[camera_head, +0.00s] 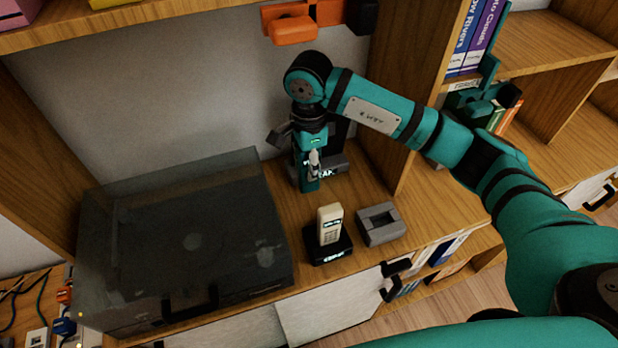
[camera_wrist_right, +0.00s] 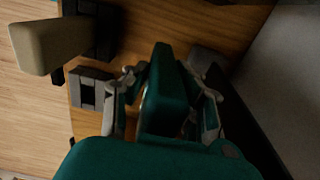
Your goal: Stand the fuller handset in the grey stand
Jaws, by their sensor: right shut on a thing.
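My right gripper (camera_head: 314,163) is shut on a teal handset (camera_head: 308,184), held upright over the back of the wooden top; it also shows between the fingers in the right wrist view (camera_wrist_right: 165,92). The grey stand (camera_head: 380,224) sits empty at the front right of the gripper; it also shows in the wrist view (camera_wrist_right: 92,91). A cream handset (camera_head: 330,222) stands upright in a black base (camera_head: 331,253) left of the grey stand. Its small screen is too small to read. My left gripper is not in view.
A large turntable with a dark clear lid (camera_head: 180,240) fills the top to the left. A dark base (camera_head: 333,163) with white lettering is behind the gripper. A wooden upright panel (camera_head: 410,100) stands right of it. An orange thing (camera_head: 292,28) is above.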

